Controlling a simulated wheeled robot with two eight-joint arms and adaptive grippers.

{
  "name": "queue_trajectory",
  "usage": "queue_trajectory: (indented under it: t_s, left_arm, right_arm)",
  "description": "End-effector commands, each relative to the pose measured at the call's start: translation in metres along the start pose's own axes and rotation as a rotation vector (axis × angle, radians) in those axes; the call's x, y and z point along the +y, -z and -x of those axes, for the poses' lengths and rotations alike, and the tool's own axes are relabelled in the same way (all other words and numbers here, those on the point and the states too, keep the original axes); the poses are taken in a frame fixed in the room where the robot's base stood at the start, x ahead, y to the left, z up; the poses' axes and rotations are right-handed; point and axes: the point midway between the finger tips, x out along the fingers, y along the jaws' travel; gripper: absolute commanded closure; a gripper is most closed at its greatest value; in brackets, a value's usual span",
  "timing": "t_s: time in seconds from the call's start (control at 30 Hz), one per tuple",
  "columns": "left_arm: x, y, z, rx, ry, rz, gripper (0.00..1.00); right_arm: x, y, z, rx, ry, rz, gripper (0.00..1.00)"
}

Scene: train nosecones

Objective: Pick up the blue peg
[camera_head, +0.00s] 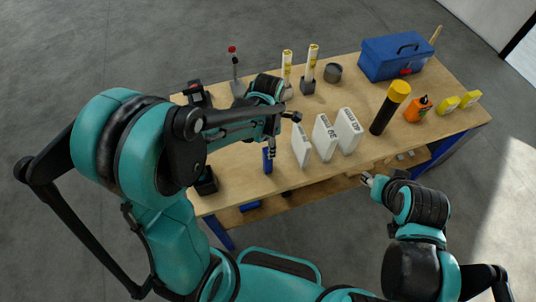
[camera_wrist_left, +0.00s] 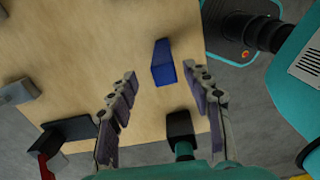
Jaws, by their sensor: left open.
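The blue peg (camera_head: 267,160) stands on the wooden table near its front edge, below my left gripper. In the left wrist view the blue peg (camera_wrist_left: 163,64) lies ahead of the fingertips, between their lines and closer to the right finger. My left gripper (camera_wrist_left: 160,73) is open and empty, with its two jointed fingers spread apart. In the head view my left gripper (camera_head: 272,140) is over the table, and its hand partly overlaps the peg's surroundings. My right gripper (camera_head: 367,180) is near the table's front edge, far from the peg; its finger opening is too small to tell.
White numbered boxes (camera_head: 324,137) stand right of the peg. A dark tool (camera_head: 206,182) lies left of the peg.

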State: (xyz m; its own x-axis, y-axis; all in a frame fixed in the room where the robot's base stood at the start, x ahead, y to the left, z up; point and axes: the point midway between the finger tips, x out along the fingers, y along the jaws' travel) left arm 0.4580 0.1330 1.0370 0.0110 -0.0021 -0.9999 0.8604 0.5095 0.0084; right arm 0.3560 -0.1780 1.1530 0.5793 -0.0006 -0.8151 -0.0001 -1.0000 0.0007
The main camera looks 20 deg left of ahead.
Motion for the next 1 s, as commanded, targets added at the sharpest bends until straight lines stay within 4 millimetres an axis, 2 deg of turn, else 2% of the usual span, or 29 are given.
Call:
queue_trajectory:
  t_s: [0.13,0.37,0.6,0.7,0.93,1.0]
  left_arm:
    - [0.001,-0.002,-0.011,0.01,0.012,0.06,0.5]
    - [0.0,0.0,-0.04,0.009,0.012,0.062,0.5]
    - [-0.001,0.003,-0.075,0.009,0.011,0.06,0.5]
    - [-0.001,0.003,-0.082,0.009,0.011,0.06,0.5]
    - [-0.001,0.003,-0.081,0.009,0.011,0.06,0.5]
    - [-0.001,0.003,-0.081,0.009,0.011,0.06,0.68]
  right_arm:
    - [0.0,0.0,0.0,0.0,0.0,0.0,0.6]
    - [0.0,-0.005,-0.007,0.0,0.0,0.0,0.6]
    - [0.0,-0.011,-0.015,0.0,0.0,0.0,0.6]
    - [0.0,-0.011,-0.015,0.0,0.0,0.0,0.6]
    - [0.0,-0.011,-0.015,0.0,0.0,0.0,0.6]
    - [0.0,-0.011,-0.015,0.0,0.0,0.0,0.6]
